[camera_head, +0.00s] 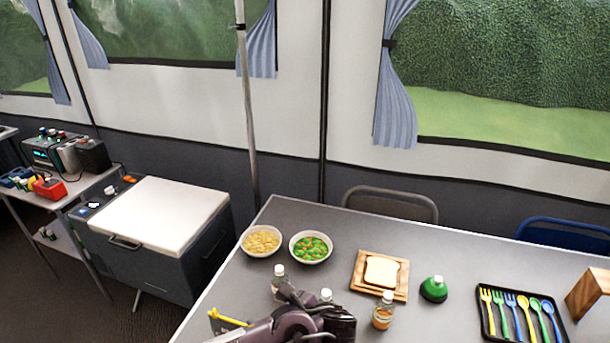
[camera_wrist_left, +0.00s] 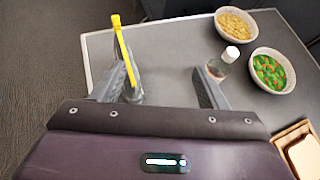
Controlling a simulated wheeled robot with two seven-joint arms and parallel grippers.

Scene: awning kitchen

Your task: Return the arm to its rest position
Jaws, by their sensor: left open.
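My left gripper (camera_head: 292,302) is over the near left part of the grey table in the head view, with its purple-grey arm at the bottom edge. In the left wrist view the gripper (camera_wrist_left: 160,90) has its two grey fingers wide apart, with bare table between them. A yellow-topped item (camera_wrist_left: 125,50) stands by the left finger. It also shows in the head view (camera_head: 228,321); what it is I cannot tell. A clear bottle with a white cap (camera_wrist_left: 222,65) is just beyond the right finger, and it shows in the head view (camera_head: 279,278). My right gripper is not in view.
On the table (camera_head: 225,290) are a bowl of yellow food (camera_head: 261,241), a green-and-orange bowl (camera_head: 311,247), bread on a board (camera_head: 381,272), an orange-filled bottle (camera_head: 383,311), a green bottle (camera_head: 434,290) and a cutlery tray (camera_head: 500,334). A white-topped cooler (camera_head: 160,220) stands left.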

